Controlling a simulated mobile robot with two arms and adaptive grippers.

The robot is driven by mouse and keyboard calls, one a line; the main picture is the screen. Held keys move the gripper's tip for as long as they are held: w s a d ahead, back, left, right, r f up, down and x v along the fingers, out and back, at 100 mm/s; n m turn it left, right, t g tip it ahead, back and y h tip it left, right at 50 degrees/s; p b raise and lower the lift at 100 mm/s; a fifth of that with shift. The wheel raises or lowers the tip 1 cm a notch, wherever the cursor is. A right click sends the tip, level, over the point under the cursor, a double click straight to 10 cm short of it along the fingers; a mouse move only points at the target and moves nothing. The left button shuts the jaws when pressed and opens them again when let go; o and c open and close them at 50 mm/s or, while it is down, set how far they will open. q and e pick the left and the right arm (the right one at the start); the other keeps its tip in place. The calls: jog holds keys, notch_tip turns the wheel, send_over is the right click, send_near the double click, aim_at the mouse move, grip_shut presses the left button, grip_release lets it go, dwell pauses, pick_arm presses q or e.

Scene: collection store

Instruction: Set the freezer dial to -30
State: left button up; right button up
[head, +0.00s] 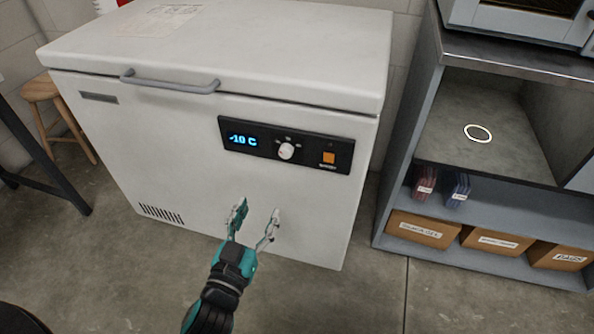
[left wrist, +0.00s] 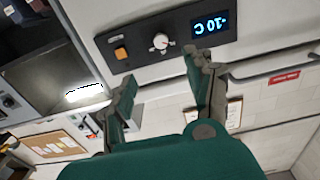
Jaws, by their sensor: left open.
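A white chest freezer (head: 180,165) stands with its lid shut. On its front is a black control panel (head: 308,157) with a blue display (head: 242,140) reading -10 C, a white round dial (head: 286,151) and an orange switch (head: 328,158). In the left wrist view the dial (left wrist: 160,42) shows above the fingers, and the display (left wrist: 210,25) appears upside down. My left gripper (head: 256,222) is open and empty, below the dial and apart from it in the head view. My right gripper is in neither view.
A grey shelf unit (head: 484,210) stands to the right, holding labelled cardboard boxes (head: 420,229) and small red and blue packs. A wooden stool (head: 42,92) is at the left. The freezer's lid handle (head: 170,84) juts out above the panel. The floor in front is clear.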

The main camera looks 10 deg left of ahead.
pick_arm(q)
send_near(284, 155)
jog(key=w, duration=0.1)
jog(key=w+b, duration=0.1)
jog(key=w, duration=0.6)
jog(key=shift+w+d, duration=0.1)
jog(key=shift+d, duration=0.05)
jog(key=shift+w+r, duration=0.1)
jog(key=shift+w, duration=0.3)
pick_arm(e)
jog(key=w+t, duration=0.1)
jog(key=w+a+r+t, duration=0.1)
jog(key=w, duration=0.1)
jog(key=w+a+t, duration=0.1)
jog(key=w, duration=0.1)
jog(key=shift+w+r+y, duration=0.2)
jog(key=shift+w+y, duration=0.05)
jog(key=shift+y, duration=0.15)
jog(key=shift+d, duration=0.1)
pick_arm(q)
grip_shut()
